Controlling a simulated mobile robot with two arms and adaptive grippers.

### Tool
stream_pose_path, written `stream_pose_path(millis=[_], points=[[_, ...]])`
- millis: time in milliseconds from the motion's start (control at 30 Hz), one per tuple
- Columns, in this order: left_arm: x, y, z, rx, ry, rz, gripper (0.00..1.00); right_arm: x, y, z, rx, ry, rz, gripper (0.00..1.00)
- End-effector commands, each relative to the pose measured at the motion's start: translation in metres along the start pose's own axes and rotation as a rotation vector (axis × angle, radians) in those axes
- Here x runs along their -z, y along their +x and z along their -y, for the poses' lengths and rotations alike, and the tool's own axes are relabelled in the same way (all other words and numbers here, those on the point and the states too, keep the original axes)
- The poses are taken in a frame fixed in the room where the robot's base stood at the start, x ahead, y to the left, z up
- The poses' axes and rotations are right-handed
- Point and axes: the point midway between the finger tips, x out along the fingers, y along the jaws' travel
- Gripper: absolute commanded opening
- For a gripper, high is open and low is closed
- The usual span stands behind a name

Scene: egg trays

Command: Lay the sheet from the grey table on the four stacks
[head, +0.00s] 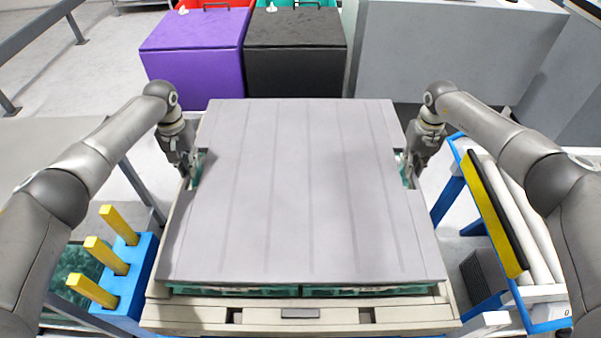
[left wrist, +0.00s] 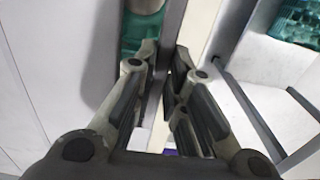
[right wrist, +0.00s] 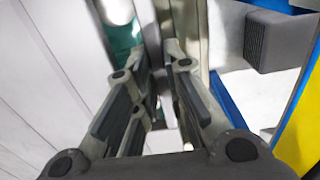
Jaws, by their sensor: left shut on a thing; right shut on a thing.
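The grey sheet (head: 300,190) lies level over the stacks, covering most of them. Teal tray edges (head: 235,291) of two stacks show under its front edge; the far stacks are hidden. I cannot tell whether the sheet rests fully on the trays. My left gripper (head: 188,168) is shut on the sheet's left edge strip, beside a cut-out showing teal. My right gripper (head: 410,168) is shut on the right edge strip beside a matching cut-out. The wrist views show the left fingertips (left wrist: 162,62) and right fingertips (right wrist: 160,60) closed around a thin grey strip.
A pale pallet (head: 335,315) lies under the stacks. A purple box (head: 195,60) and a black box (head: 295,65) stand behind. A blue rack with yellow posts (head: 110,255) is at left, a blue-framed cart (head: 455,190) at right. A grey table (head: 50,140) is at far left.

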Motion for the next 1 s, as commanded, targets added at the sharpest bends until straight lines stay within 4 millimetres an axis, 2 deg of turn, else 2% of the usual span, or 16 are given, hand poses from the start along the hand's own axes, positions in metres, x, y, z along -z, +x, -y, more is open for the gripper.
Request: stream_pose_path(millis=[100, 133, 300, 800, 867, 1000], points=[[0.001, 0.005, -0.001, -0.001, 0.0, -0.002, 0.0, -0.001, 0.005, 0.0, 0.0, -0.001, 0.001, 0.0], [0.0, 0.006, 0.0, 0.0, 0.0, -0.001, 0.15, 0.0, 0.006, 0.0, 0.001, -0.001, 0.0, 0.15], [0.0, 0.006, 0.0, 0.0, 0.0, -0.001, 0.34, 0.0, 0.005, 0.0, 0.001, -0.001, 0.0, 0.34], [0.0, 0.004, 0.0, 0.0, 0.0, -0.001, 0.34, 0.0, 0.005, 0.0, 0.0, 0.0, 0.0, 0.34], [0.0, 0.001, 0.0, -0.001, 0.0, -0.001, 0.34, 0.0, 0.005, 0.0, 0.0, 0.0, 0.0, 0.34], [0.001, -0.019, 0.0, -0.002, 0.001, -0.004, 0.34, 0.0, 0.005, 0.0, 0.0, 0.0, 0.0, 0.34]])
